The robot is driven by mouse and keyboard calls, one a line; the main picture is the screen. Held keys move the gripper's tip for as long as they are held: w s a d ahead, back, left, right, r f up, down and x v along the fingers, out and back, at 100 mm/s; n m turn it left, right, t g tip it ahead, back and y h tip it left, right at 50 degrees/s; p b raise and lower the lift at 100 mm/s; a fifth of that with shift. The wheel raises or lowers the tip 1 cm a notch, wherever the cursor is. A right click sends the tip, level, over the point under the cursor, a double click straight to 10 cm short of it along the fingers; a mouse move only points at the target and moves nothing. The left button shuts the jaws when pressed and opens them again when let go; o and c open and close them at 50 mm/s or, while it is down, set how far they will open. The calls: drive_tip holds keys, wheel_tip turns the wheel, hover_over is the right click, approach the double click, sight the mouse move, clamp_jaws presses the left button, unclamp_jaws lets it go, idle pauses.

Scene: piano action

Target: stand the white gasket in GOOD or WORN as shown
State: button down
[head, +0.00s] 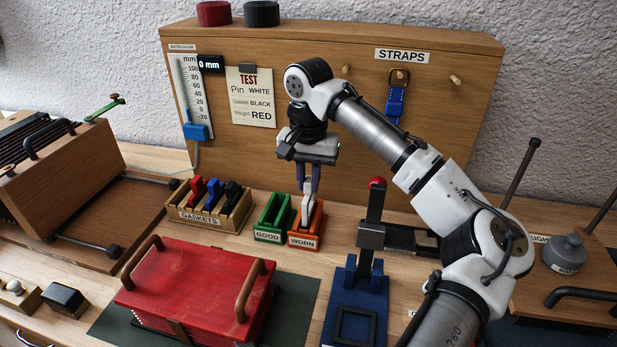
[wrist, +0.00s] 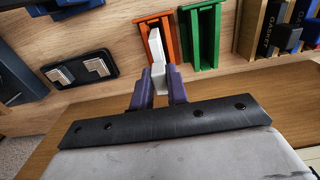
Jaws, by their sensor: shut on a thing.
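My gripper (head: 308,190) points down above the orange WORN holder (head: 306,241) and is shut on the white gasket (head: 306,207). The gasket hangs below the fingers, its lower end at the mouth of the WORN holder; whether it touches the bottom is hidden. In the wrist view the white gasket (wrist: 157,50) sits between the purple fingers (wrist: 158,88), overlapping the orange holder (wrist: 167,24). The green GOOD holder (head: 268,236) stands just left of WORN and looks empty. The gauge display (head: 209,64) reads 0 mm.
The wooden GASKETS rack (head: 197,217) with red, blue and black pieces stands left of GOOD. A TEST card (head: 251,97) hangs on the wooden board behind. A red box with handles (head: 195,290) is in front, and a blue stand with a red-topped post (head: 376,205) is at right.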

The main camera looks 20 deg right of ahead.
drive_tip(key=shift+f, duration=0.9)
idle(0.3)
drive_tip(key=shift+s+f, duration=0.1)
drive_tip(key=shift+f, duration=0.05)
